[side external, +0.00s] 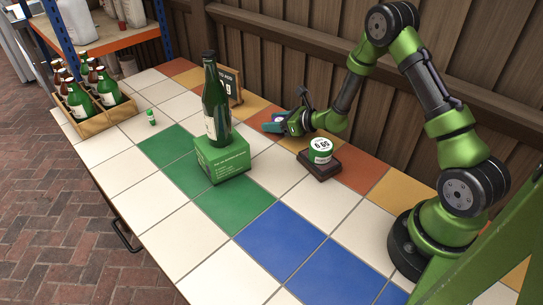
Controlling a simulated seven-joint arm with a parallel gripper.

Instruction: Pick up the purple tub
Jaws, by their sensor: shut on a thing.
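I cannot make out a purple tub for certain in the side external view. My gripper (279,123) is low over the tiles near the back of the table, right of the tall green bottle. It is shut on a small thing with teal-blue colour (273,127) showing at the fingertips. The jaws partly hide this thing, and it is too small to identify. I cannot tell whether it touches the table.
A tall bottle (215,105) stands on a green box (223,160). A dark sign (233,84) is behind it. A bottle crate (94,122) is at left. Front tiles are clear.

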